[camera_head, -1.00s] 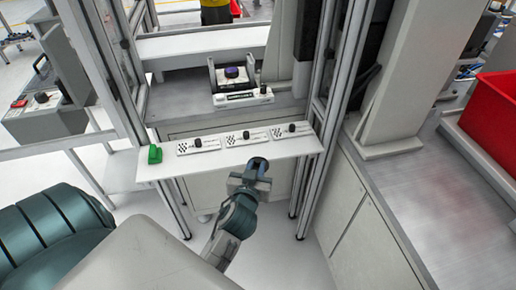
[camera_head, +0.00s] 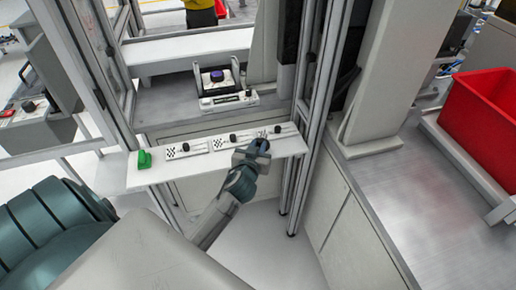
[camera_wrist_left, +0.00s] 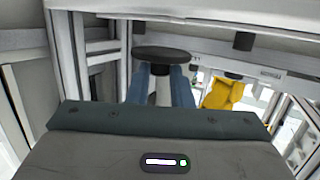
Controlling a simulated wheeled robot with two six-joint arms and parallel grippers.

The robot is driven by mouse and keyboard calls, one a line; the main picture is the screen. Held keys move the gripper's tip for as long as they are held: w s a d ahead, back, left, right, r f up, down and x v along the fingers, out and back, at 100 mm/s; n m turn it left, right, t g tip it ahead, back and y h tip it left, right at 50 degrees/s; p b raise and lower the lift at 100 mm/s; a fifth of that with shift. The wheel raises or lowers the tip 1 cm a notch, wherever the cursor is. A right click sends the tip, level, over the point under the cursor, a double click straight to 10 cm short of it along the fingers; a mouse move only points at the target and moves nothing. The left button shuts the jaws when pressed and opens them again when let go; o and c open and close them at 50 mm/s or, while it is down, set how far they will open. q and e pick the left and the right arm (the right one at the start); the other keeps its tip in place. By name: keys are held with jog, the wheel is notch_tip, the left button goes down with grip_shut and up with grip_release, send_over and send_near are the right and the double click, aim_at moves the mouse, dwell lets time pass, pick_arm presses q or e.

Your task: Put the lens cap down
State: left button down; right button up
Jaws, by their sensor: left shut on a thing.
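My left gripper (camera_head: 254,150) reaches up to the right part of the narrow white shelf (camera_head: 158,175) and overlaps its front edge in the head view. In the left wrist view its blue fingers (camera_wrist_left: 162,82) are shut on the lens cap (camera_wrist_left: 162,53), a flat black disc. In the head view the cap is hard to tell from the gripper's dark end. Whether the cap touches the shelf cannot be told. My right gripper is not in view.
A device with a purple-blue round top (camera_head: 217,76) stands behind. Metal posts rise on both sides. A red bin (camera_head: 490,112) stands at right.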

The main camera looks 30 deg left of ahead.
pick_arm(q)
jog(key=shift+w+a, duration=0.2)
jog(key=shift+w, duration=0.2)
jog(key=shift+f, duration=0.25)
notch_tip(320, 180, down, 3)
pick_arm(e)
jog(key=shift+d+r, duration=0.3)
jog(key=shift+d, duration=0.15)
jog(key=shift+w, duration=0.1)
pick_arm(q)
jog(key=shift+f, duration=0.2)
jog(key=c, duration=1.3)
grip_release()
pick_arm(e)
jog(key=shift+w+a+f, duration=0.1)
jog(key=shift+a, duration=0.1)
